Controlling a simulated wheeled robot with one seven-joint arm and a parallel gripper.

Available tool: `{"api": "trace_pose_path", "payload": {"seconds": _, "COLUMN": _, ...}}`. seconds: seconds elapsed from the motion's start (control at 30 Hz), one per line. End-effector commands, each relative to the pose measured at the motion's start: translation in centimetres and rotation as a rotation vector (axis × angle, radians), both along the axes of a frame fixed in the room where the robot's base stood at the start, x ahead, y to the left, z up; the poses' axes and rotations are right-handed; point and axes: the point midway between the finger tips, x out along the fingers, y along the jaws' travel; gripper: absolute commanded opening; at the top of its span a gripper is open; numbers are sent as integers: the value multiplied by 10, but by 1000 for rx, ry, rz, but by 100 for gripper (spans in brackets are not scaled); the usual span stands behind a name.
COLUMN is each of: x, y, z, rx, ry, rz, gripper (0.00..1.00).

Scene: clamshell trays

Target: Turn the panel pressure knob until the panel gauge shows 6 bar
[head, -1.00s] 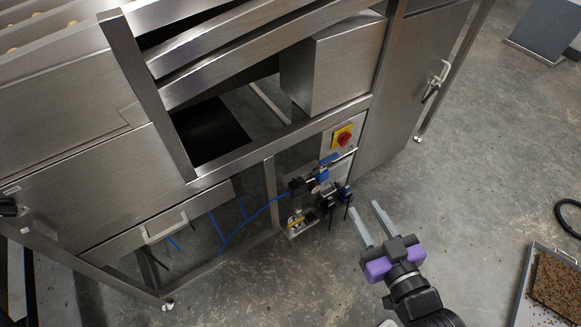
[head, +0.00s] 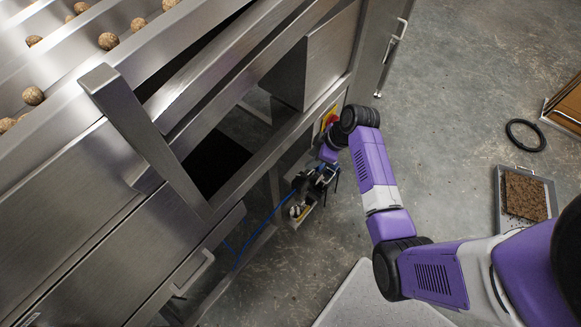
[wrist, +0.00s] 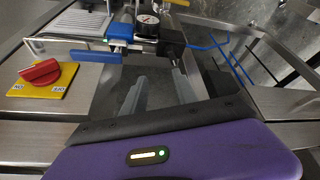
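The panel gauge (wrist: 148,22) is a small round white dial near the top of the wrist view; its reading is too small to tell. Below and right of it is a black regulator body (wrist: 172,42), with a blue part (wrist: 121,31) to the left. I cannot tell for sure which part is the pressure knob. In the head view the air unit (head: 312,184) hangs on the machine frame, partly behind my arm. My gripper (wrist: 158,90) is open and empty, its right fingertip close to the black body; contact cannot be told. In the head view its fingers are hidden.
A blue lever (wrist: 95,56) lies left of the fingers. A red rotary switch (wrist: 40,72) on a yellow plate sits further left. Blue hoses (wrist: 232,62) run right. The steel frame is close around.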

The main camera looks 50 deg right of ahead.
Motion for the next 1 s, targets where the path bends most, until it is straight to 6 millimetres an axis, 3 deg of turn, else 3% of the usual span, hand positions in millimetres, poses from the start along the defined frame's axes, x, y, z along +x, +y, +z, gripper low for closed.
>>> {"api": "trace_pose_path", "payload": {"seconds": 0.17, "x": -14, "y": 17, "z": -3, "rx": 22, "ry": 38, "rz": 131, "gripper": 35}}
{"api": "trace_pose_path", "payload": {"seconds": 0.33, "x": -9, "y": 20, "z": -17, "rx": 17, "ry": 36, "rz": 145, "gripper": 35}}
{"api": "trace_pose_path", "payload": {"seconds": 0.7, "x": 8, "y": 30, "z": -65, "rx": 16, "ry": 37, "rz": 141, "gripper": 35}}
{"api": "trace_pose_path", "payload": {"seconds": 1.0, "x": 12, "y": 32, "z": -75, "rx": 14, "ry": 34, "rz": 140, "gripper": 35}}
